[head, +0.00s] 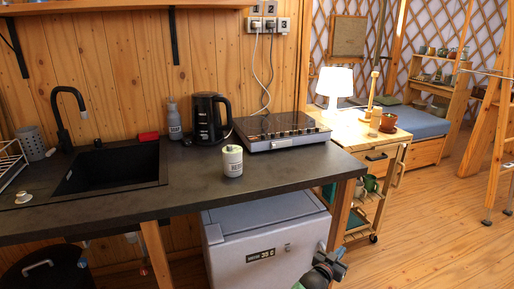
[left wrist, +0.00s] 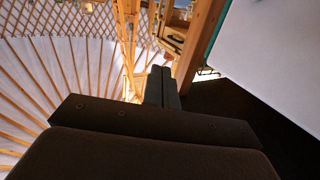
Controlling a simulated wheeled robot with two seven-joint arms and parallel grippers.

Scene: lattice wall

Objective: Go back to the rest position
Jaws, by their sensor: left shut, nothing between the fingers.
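My left gripper (head: 334,265) shows at the bottom edge of the head view, low in front of the right side of the grey cool box, below the counter's right end. In the left wrist view its two dark fingers (left wrist: 162,88) lie together, shut, with nothing between them. The fingers look clear of the furniture, though the exact gap to the cool box cannot be told. My right gripper is in neither view.
The dark counter (head: 130,206) holds a sink, a black kettle (head: 209,118), a hob (head: 280,131) and a white-green tin (head: 232,161). The grey cool box (head: 262,245) stands under it. A wooden trolley (head: 400,137) stands to the right. Open floor (head: 430,250) lies at lower right.

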